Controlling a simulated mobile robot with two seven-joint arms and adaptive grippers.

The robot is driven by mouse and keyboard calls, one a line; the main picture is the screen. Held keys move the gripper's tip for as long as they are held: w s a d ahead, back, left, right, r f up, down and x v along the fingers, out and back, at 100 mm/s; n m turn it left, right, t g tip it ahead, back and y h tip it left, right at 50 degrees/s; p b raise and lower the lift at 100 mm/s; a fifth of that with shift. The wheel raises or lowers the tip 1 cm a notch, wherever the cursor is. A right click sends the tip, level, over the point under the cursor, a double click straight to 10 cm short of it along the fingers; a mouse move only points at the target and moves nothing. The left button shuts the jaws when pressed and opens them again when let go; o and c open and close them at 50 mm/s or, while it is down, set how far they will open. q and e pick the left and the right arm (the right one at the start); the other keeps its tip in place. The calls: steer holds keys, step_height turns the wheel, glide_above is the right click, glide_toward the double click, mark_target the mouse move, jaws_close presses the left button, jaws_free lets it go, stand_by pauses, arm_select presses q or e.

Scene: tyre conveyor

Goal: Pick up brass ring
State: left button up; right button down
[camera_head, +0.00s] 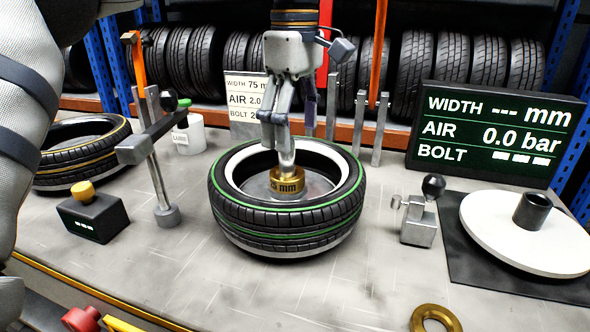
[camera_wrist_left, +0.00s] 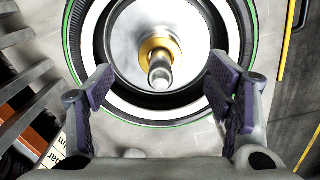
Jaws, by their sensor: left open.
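A brass ring (camera_head: 286,187) marked in mm sits at the centre of a green-striped tyre (camera_head: 290,226), around an upright silver pin (camera_head: 287,160). In the left wrist view the brass ring (camera_wrist_left: 153,45) shows partly behind the pin (camera_wrist_left: 161,73). My left gripper (camera_head: 290,132) is open above the tyre's centre, pointing down. In the wrist view its purple-padded fingers (camera_wrist_left: 161,90) stand wide apart on either side of the pin, with nothing between the pads. A second, flat brass ring (camera_head: 434,319) lies at the table's front edge, partly cut off. My right gripper is not in view.
A yellow-striped tyre (camera_head: 84,152), a dark box with a yellow knob (camera_head: 92,214) and a lever stand (camera_head: 160,180) are left. A small clamp (camera_head: 418,222), white disc (camera_head: 530,240) and display (camera_head: 497,130) are right. Bare table lies in front.

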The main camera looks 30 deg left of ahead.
mark_target(291, 169)
arm_select(q)
steer(key=f, duration=0.8)
steer(key=shift+a+p, duration=0.3)
steer(key=shift+a, duration=0.05)
steer(key=c, duration=1.5)
